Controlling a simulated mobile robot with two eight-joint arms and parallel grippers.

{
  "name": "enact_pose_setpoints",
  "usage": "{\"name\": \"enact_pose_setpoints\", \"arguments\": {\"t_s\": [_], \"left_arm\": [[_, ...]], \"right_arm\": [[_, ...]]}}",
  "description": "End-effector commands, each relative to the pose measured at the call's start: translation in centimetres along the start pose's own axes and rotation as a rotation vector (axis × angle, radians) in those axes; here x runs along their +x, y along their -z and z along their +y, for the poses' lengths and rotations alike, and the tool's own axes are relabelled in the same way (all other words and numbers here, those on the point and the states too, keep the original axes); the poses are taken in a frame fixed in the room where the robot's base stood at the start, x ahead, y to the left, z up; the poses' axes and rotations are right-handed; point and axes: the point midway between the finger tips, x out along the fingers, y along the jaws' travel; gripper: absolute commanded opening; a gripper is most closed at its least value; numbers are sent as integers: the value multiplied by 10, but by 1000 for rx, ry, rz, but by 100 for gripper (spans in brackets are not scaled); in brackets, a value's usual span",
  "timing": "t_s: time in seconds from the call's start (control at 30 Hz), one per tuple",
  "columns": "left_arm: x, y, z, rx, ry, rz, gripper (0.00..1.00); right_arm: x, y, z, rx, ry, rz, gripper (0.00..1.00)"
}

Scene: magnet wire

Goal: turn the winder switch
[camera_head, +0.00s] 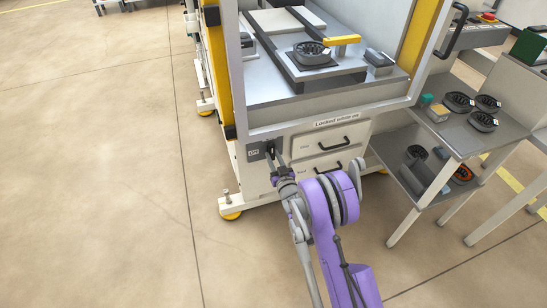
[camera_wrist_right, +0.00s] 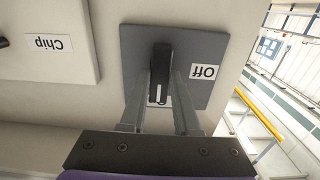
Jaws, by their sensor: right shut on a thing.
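The winder switch is a black knob (camera_wrist_right: 161,62) with a white line, on a grey plate (camera_wrist_right: 207,42) on the machine's white front. An "Off" label (camera_wrist_right: 204,71) sits on the plate; it reads upside down in the right wrist view. In the head view the switch plate (camera_head: 253,147) is at the lower left of the winder (camera_head: 300,105), partly hidden by my gripper. My right gripper (camera_head: 271,150) is shut on the knob, with one finger on each side of it in the right wrist view (camera_wrist_right: 162,82). My left gripper is not in view.
Drawers with handles (camera_head: 333,144) lie right of the switch, one labelled "Chip" (camera_wrist_right: 47,43) in the wrist view. A sign reading "Locked when on" (camera_head: 337,118) is above them. A grey shelf cart (camera_head: 420,190) with spool-like parts stands at right. The floor at left is clear.

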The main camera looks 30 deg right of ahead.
Motion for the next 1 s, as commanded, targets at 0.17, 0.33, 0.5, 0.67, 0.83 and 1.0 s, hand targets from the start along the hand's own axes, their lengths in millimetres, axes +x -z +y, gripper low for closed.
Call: {"name": "enact_pose_setpoints", "arguments": {"t_s": [0.17,0.33,0.5,0.67,0.83,1.0], "left_arm": [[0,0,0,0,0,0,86],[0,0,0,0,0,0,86],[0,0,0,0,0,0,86],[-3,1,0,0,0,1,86],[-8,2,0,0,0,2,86],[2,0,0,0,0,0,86]], "right_arm": [[0,0,0,1,0,-1,59],[0,0,0,0,0,0,60],[-2,0,0,0,0,0,60],[-21,1,0,-1,0,0,60],[-59,2,0,0,-1,0,60],[-89,-4,0,-2,-1,-1,60]]}}
